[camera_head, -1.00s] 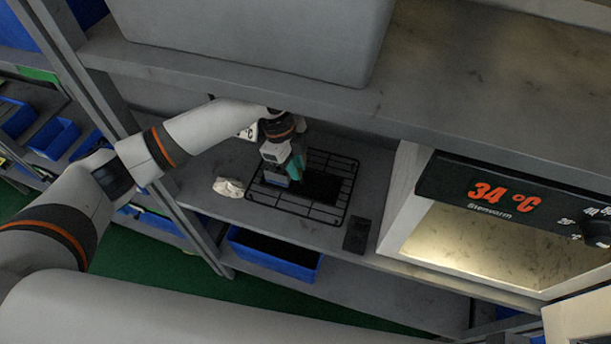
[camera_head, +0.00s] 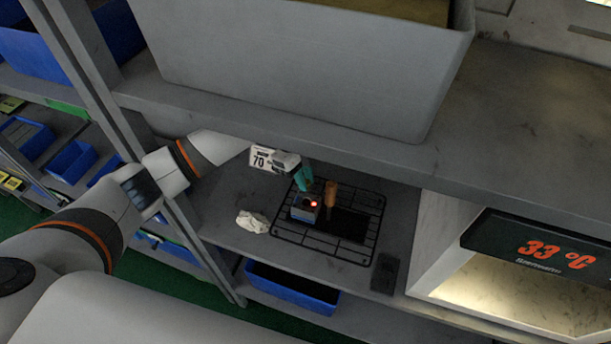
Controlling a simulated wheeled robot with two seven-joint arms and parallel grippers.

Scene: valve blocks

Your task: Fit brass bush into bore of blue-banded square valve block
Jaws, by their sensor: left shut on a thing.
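The square valve block (camera_head: 305,208) with a blue band stands on the wire rack (camera_head: 287,238), towards its left side. A small bright red spot shows on its top; I cannot tell whether this lies in the bore. My left gripper (camera_head: 306,183) has teal fingers just behind and above the block. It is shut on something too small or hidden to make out. I cannot pick out the brass bush for sure. An orange-brown upright piece (camera_head: 331,192) stands right of the block, apart from the fingers. My right gripper is not in view.
A crumpled white cloth (camera_head: 252,222) lies left of the rack. A dark flat object (camera_head: 385,273) lies at its right front. The oven display (camera_head: 540,252) is at the right. The upper shelf with a grey bin (camera_head: 300,70) overhangs. A blue bin (camera_head: 290,287) is below.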

